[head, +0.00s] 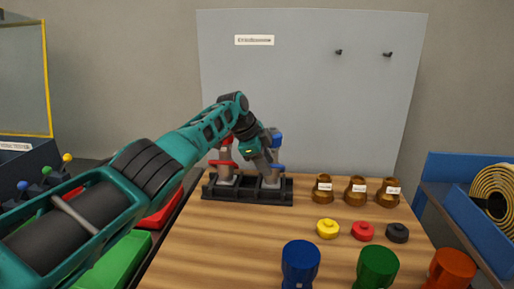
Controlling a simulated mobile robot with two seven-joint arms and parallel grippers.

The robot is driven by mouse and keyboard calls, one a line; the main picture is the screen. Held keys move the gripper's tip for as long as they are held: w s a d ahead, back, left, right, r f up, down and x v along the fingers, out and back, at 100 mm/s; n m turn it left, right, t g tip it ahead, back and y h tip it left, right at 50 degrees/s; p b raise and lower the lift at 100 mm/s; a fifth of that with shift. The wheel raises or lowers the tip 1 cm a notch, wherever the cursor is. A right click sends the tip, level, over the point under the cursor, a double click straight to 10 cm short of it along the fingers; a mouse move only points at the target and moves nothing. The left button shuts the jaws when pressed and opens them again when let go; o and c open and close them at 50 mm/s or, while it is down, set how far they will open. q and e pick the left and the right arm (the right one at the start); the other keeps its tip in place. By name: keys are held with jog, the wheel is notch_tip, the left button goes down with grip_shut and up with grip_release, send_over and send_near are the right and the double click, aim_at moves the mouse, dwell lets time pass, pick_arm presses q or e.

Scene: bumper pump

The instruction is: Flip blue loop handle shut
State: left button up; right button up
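Two grey pump-like fixtures stand side by side in a dark base (248,198) at the back left of the wooden table. The right one has blue parts: a blue piece (277,140) near its top and a blue bar or ring (279,166) lower down. The left one has matching red parts (223,163). My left gripper (264,157) is at the upper part of the blue fixture, in front of it and partly hiding it. Its fingers are too small and overlapped to tell whether they are open or touching the blue handle. My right gripper is out of view.
Several brown labelled pieces (355,191) stand right of the base. Yellow (328,229), red (362,231) and black (397,233) caps lie before them. Blue (300,265), green (377,268) and orange (451,270) cups line the front edge.

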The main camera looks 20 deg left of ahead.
pick_arm(q)
jog(key=v, duration=1.2)
jog(key=shift+r, duration=0.25)
jog(key=shift+s+a, duration=0.1)
jog(key=shift+s, duration=0.05)
